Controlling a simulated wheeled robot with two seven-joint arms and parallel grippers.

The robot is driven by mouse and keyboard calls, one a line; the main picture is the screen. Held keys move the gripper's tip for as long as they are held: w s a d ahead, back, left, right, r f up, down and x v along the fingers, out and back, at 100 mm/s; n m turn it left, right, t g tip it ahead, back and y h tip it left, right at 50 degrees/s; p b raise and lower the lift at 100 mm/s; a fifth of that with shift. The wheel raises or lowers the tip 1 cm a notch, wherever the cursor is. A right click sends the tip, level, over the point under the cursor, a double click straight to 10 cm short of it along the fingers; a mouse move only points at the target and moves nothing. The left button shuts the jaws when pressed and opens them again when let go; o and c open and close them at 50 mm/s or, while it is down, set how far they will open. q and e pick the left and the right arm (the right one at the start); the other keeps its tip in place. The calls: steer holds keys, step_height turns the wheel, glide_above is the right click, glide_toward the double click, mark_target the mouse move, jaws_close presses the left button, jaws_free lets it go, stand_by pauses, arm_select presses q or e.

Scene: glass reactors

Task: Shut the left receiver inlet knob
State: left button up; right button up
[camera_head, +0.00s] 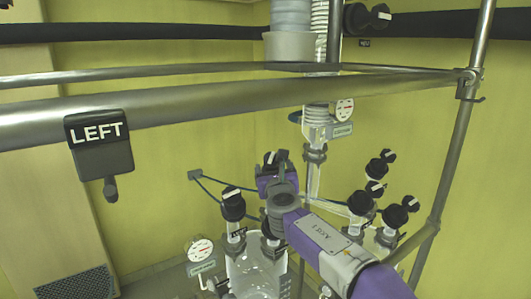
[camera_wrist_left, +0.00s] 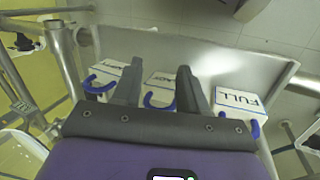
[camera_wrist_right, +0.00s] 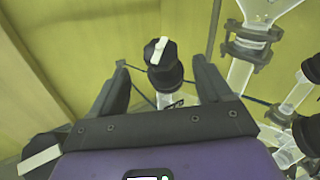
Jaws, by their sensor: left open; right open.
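Several black valve knobs with white pointer bars top the glassware. One knob (camera_wrist_right: 162,55) stands between the open fingers of my right gripper (camera_wrist_right: 160,85), apparently a little beyond the tips; in the head view this knob (camera_head: 270,158) shows just beside the purple gripper (camera_head: 283,157). Another knob (camera_head: 232,202) is left of the gripper in the head view, and a knob (camera_wrist_right: 42,155) is at lower left in the right wrist view. The small labels are unreadable, so I cannot tell which is the left receiver inlet. My left gripper (camera_wrist_left: 158,85) is open and empty.
A steel frame rail (camera_head: 200,103) with a hanging LEFT sign (camera_head: 98,142) crosses the head view. More knobs (camera_head: 395,215) stand at right, a glass vessel (camera_head: 258,275) below.

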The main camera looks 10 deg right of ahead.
mark_target(272, 159)
arm_select(q)
steer(key=shift+w+r, duration=0.15)
arm_select(e)
steer(key=shift+w+r, duration=0.1)
steer(key=shift+w, duration=0.25)
steer(key=w+p, duration=0.1)
steer(key=w, duration=0.2)
steer(key=w+d+p, duration=0.1)
steer(key=w+p, duration=0.1)
steer(key=w, duration=0.1)
steer(key=shift+w+d, duration=0.15)
arm_select(q)
steer(key=r, duration=0.3)
steer(key=shift+s+r, duration=0.15)
steer(key=shift+s, duration=0.15)
arm_select(e)
steer(key=c, duration=1)
